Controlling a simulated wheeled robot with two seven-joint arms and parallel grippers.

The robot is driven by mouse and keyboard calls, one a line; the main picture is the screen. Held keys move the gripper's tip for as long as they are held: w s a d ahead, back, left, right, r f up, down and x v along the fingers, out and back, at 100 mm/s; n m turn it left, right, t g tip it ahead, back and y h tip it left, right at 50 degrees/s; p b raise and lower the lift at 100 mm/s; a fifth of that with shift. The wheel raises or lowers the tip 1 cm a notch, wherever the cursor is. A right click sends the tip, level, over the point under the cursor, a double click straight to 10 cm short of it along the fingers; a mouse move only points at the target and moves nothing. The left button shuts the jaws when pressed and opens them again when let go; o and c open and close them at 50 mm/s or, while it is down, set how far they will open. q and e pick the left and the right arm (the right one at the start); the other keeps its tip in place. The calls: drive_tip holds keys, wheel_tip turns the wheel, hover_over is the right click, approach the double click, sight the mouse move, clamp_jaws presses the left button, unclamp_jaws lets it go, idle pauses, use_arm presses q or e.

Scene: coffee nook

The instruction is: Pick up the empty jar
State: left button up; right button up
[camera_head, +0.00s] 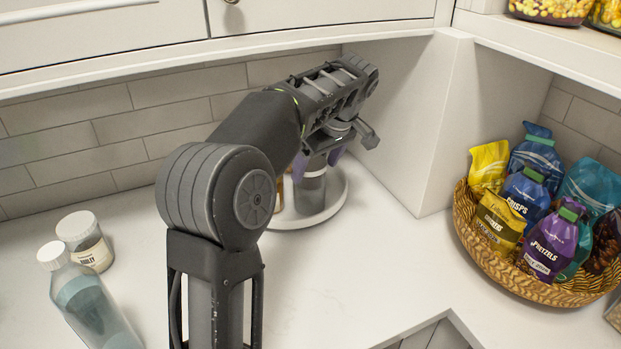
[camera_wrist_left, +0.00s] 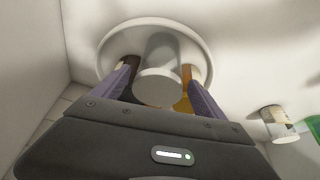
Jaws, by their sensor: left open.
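A greyish jar (camera_head: 310,188) stands on a round white tray (camera_head: 338,206) in the back corner of the counter; it looks empty, though its inside is hard to make out. In the left wrist view the jar's pale round lid (camera_wrist_left: 158,88) faces the camera, over the tray (camera_wrist_left: 205,50). My left gripper (camera_wrist_left: 160,80) is open, with one purple finger on each side of the jar. I cannot tell whether the fingers touch it. In the head view my left gripper (camera_head: 322,158) is above the jar and hides its top. My right gripper is not in view.
Amber containers (camera_wrist_left: 183,102) stand close beside the jar on the tray. A labelled jar (camera_head: 90,248) and a clear bottle (camera_head: 92,302) are at the left. A wicker basket (camera_head: 500,272) of snack bags is at the right. A cabinet (camera_head: 300,15) overhangs the back; a side panel (camera_head: 410,120) is near the tray.

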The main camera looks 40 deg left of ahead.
use_arm(q)
drive_tip(key=shift+s+r, duration=0.1)
drive_tip(key=shift+x, duration=1.3)
drive_tip(key=shift+p+x, duration=0.7)
drive_tip(key=shift+x, duration=1.95)
drive_tip(key=c, duration=1.3)
